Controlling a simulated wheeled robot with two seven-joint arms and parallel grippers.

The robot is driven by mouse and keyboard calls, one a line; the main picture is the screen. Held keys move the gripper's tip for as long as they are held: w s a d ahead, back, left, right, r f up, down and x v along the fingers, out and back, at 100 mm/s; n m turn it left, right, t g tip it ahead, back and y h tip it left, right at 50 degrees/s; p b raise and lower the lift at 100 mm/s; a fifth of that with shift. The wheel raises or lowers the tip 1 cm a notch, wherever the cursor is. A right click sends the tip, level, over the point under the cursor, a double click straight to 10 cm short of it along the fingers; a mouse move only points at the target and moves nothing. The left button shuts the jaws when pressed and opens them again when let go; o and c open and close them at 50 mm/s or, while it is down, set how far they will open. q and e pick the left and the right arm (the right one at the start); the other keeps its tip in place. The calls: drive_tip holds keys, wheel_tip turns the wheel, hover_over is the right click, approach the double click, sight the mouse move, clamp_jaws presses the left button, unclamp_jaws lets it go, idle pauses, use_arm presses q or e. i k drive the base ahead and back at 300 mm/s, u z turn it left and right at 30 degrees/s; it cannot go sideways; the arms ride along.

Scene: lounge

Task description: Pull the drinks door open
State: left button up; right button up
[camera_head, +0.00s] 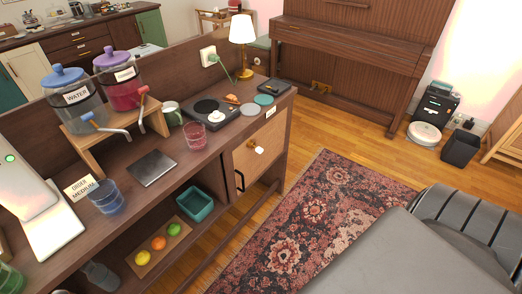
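The light wood door (266,166) is the front at the right end of the dark wood counter (138,172). It looks shut. A black bar handle (239,181) stands at the left edge of the light wood front. Neither of my grippers shows in this view.
Grey seating (382,258) fills the bottom right. The patterned rug (318,215) in front of the door is clear.

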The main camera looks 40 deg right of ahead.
sight(244, 165)
drive_tip(key=u, duration=0.05)
drive_tip(key=k, duration=0.5)
drive_tip(key=z, duration=1.6)
drive_tip(key=i, duration=0.45)
drive_tip(key=z, duration=0.35)
